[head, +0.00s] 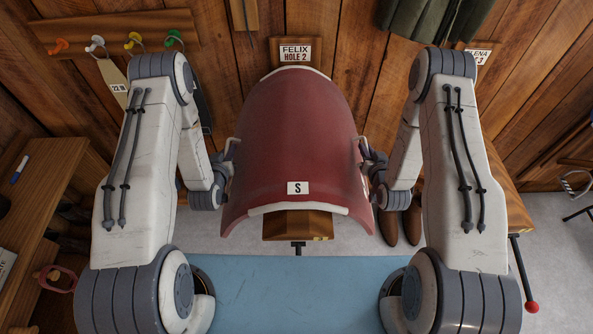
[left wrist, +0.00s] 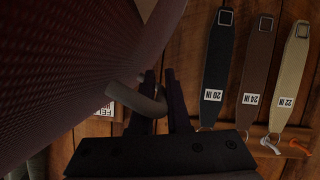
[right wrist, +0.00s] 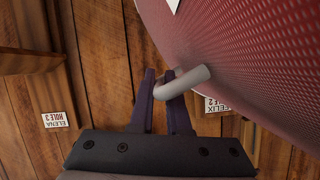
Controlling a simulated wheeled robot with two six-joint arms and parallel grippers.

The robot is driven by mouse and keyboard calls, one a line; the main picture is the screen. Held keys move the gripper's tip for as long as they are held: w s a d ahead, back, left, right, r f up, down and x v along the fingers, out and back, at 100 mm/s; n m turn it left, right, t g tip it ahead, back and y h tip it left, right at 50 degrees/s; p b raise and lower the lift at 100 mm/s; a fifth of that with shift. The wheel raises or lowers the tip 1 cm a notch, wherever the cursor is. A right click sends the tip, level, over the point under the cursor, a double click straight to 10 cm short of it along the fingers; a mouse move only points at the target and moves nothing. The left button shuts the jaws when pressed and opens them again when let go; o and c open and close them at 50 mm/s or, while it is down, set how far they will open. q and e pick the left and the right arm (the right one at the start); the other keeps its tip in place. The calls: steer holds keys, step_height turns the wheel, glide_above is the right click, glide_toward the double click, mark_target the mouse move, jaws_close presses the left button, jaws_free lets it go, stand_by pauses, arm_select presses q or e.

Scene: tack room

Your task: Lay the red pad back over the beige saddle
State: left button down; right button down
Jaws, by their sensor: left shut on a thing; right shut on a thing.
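The red pad (head: 290,140) is arched, with a white "S" label near its front edge, at the middle of the head view. Its mesh surface fills the left of the left wrist view (left wrist: 70,75) and the right of the right wrist view (right wrist: 250,60). My left gripper (head: 228,158) is shut on the pad's left handle (left wrist: 137,98). My right gripper (head: 366,158) is shut on the right handle (right wrist: 182,82). A pale beige edge, seemingly the beige saddle (head: 298,208), shows along the pad's front; the rest is hidden. I cannot tell whether pad and saddle touch.
A wooden support (head: 298,226) shows below the pad. A blue surface (head: 297,290) lies in front. Several straps hang from a hook board (head: 110,35) at left. Brown boots (head: 388,228) stand right of the support. Wooden benches flank both sides.

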arm_select(q)
steer(key=shift+f, duration=0.5)
arm_select(e)
steer(key=shift+f, duration=0.5)
arm_select(q)
steer(key=c, duration=1.2)
jaws_free()
steer(key=shift+f, duration=0.2)
steer(key=shift+c, duration=0.2)
arm_select(e)
steer(key=c, duration=1.2)
jaws_free()
steer(key=shift+f, duration=0.2)
steer(key=shift+c, duration=0.2)
arm_select(q)
steer(key=o, duration=0.4)
steer(key=shift+c, duration=0.2)
arm_select(e)
steer(key=o, duration=0.4)
steer(key=shift+c, duration=0.2)
steer(key=shift+s+r, duration=0.1)
steer(key=shift+s, duration=0.05)
arm_select(q)
steer(key=v, duration=1.2)
arm_select(e)
steer(key=v, duration=1.1)
steer(key=shift+s+r, duration=0.15)
steer(key=shift+s, duration=0.15)
